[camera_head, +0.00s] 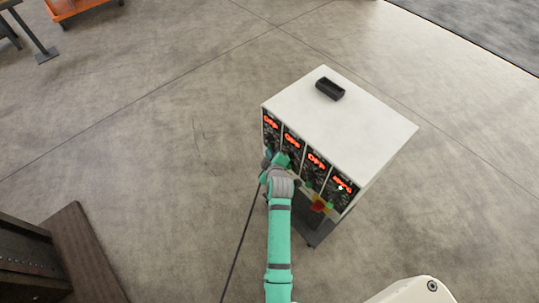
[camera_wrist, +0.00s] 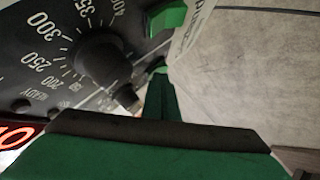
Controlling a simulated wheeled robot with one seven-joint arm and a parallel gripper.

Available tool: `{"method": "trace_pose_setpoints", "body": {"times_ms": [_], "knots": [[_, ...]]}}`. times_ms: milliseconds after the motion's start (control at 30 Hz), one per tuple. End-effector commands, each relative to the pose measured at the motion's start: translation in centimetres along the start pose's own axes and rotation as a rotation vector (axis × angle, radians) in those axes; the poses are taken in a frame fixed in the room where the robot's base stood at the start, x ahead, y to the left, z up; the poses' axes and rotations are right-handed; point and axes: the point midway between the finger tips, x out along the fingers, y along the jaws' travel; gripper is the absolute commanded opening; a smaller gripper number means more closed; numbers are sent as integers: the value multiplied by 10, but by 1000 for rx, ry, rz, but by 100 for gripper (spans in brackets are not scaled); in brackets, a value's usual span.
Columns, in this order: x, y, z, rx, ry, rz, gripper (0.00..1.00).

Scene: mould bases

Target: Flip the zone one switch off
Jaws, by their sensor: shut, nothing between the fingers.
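A white cabinet (camera_head: 340,122) has a row of black control modules on its front, each with a red lit display. The leftmost display (camera_head: 270,122) and the two beside it seem to read OFF; the rightmost display (camera_head: 342,185) reads differently, too small to make out. My gripper (camera_head: 272,160) is at the left part of this front, its tips mostly hidden by my arm. In the wrist view, my gripper (camera_wrist: 160,98) is shut and empty, close beside a black dial knob (camera_wrist: 98,58) with white numbers. A green piece (camera_wrist: 166,18) shows at the panel's edge. I cannot tell which switch is zone one.
A black open tray (camera_head: 330,89) lies on the cabinet top. Red and yellow parts (camera_head: 318,206) show low on the front. A dark cable (camera_head: 240,240) hangs left of my arm. A brown mat (camera_head: 88,255) lies lower left. The floor left of the cabinet is clear.

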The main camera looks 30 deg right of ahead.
Motion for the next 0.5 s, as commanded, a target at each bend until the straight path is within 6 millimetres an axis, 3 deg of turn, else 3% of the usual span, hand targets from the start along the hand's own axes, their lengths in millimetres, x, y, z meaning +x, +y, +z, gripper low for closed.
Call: {"method": "trace_pose_setpoints", "body": {"times_ms": [333,500], "knots": [[-3,-2,-3,0,1,-1,0],[-17,-7,-18,0,1,2,0]]}}
